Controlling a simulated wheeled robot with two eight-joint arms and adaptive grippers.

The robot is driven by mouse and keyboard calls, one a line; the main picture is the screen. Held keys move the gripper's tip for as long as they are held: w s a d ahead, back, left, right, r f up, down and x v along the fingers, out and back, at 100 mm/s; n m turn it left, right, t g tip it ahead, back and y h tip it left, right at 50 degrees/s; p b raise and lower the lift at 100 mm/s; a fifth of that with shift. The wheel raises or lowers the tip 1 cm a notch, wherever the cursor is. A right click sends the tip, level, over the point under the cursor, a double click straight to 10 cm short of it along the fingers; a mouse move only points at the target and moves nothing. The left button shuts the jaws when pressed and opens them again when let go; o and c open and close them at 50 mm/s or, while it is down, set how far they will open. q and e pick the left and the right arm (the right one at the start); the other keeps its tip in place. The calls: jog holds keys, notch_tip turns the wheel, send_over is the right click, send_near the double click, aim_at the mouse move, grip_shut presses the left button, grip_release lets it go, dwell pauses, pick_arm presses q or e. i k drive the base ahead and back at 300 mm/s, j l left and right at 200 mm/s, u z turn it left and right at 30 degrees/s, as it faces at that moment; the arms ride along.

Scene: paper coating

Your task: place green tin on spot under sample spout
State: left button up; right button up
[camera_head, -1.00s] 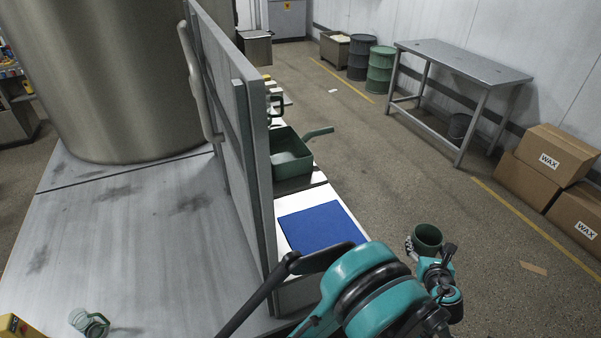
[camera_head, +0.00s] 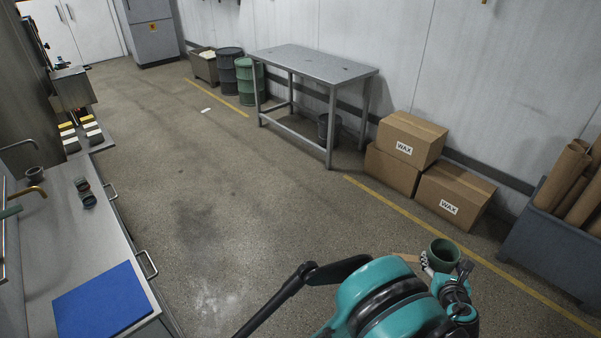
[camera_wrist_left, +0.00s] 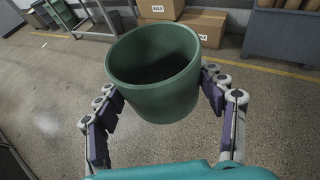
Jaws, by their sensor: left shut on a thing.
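The green tin (camera_head: 444,254) is an open, empty-looking dark green cup. My left gripper (camera_head: 446,266) is shut on it and holds it upright above the floor, at the lower right of the head view. In the left wrist view the tin (camera_wrist_left: 155,85) sits between the two fingers, with its mouth toward the camera. A brass-coloured spout (camera_head: 32,190) and a grey tap (camera_head: 18,144) stick out over the counter at the far left. I cannot tell which is the sample spout, and no marked spot is clear. My right gripper is out of view.
A grey counter (camera_head: 62,228) with a blue mat (camera_head: 101,300), a small dark pot (camera_head: 35,174) and small dark jars runs along the left. Wax boxes (camera_head: 412,138), a metal table (camera_head: 312,64) and a grey bin (camera_head: 548,243) stand along the right wall.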

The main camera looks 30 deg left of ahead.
aim_at(73, 235)
jog(key=i+j+u, duration=0.15)
jog(key=i+u, duration=0.65)
jog(key=i, duration=0.15)
jog(key=i+l+u, duration=0.55)
jog(key=i+u, duration=0.2)
jog(key=i, duration=0.15)
jog(key=i+j+u, duration=0.2)
jog(key=u, duration=0.25)
jog(key=i+u, duration=0.25)
jog(key=u, duration=0.2)
jog(key=i+j+u, duration=0.1)
jog(key=i+u, duration=0.15)
jog(key=u, duration=0.2)
jog(key=i+l+u, duration=0.1)
jog(key=u, duration=0.35)
jog(key=i+l+u, duration=0.2)
jog(key=i+u, duration=0.5)
jog(key=i+l+u, duration=0.1)
jog(key=u, duration=0.15)
